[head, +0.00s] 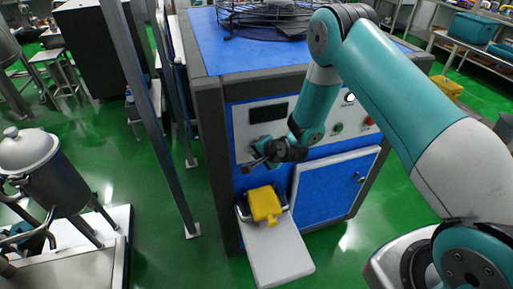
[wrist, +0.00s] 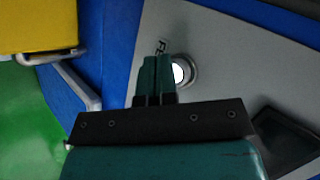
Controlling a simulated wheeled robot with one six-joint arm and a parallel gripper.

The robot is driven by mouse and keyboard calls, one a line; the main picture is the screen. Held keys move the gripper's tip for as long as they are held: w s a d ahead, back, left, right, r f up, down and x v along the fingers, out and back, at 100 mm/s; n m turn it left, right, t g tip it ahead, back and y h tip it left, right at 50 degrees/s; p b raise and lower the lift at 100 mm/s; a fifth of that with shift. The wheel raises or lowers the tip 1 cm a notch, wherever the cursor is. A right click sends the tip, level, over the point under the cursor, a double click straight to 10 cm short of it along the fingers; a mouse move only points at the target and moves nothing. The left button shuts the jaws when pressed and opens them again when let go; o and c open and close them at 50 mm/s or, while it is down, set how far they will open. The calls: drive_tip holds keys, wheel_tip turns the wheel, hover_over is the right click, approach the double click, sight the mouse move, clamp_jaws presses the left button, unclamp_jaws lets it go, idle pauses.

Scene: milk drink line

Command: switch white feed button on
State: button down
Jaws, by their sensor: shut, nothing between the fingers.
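A round white button (wrist: 178,74) in a metal ring is set in the light grey control panel (wrist: 225,45) in the wrist view. My gripper (wrist: 155,58) is shut and empty. Its fingertips show just left of the white button and cover part of its ring. Whether they touch the panel cannot be told. In the head view my gripper (head: 255,166) is at the lower left of the panel, below the dark display (head: 268,112), and hides what is behind it. Another white round button (head: 349,98) with a small label shows at the panel's upper right.
A green button (head: 338,127) and a red button (head: 369,121) are on the panel's right side. A yellow container (head: 265,204) sits below my gripper, above a pale sloping chute (head: 280,255). A grey post (head: 150,120) stands left of the blue machine (head: 207,45).

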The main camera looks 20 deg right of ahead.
drive_tip(key=shift+s, duration=0.55)
drive_tip(key=shift+s, duration=0.1)
drive_tip(key=s, duration=0.5)
drive_tip(key=shift+s, duration=0.4)
